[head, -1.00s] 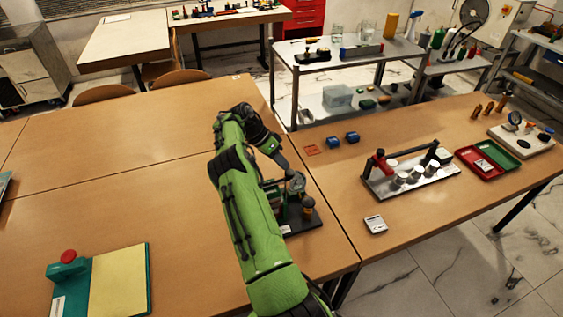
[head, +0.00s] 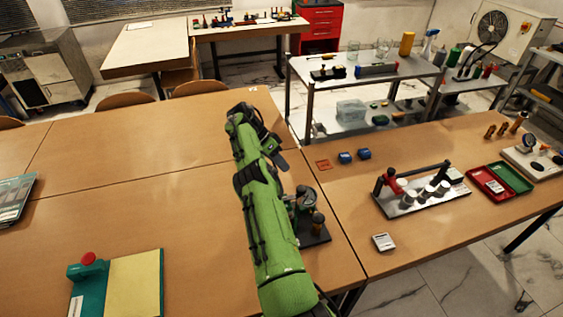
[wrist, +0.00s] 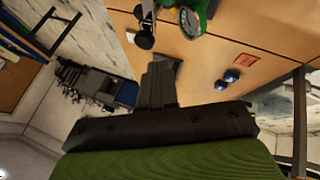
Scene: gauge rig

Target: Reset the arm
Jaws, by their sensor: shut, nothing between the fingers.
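My green arm reaches over the wooden table in the head view, with my gripper (head: 282,163) at its end. The gripper is shut and empty. In the wrist view its dark fingers (wrist: 160,82) lie together. A small gauge stand (head: 308,218) with a round dial is on the table just right of my arm, partly hidden by it. The dial (wrist: 190,21) also shows at the top of the wrist view, apart from the fingers.
Two blue blocks (head: 345,158) and an orange square (head: 323,165) lie right of the gripper. A rack with white cylinders (head: 408,200), red and green trays (head: 490,183) and a small white box (head: 383,242) stand further right.

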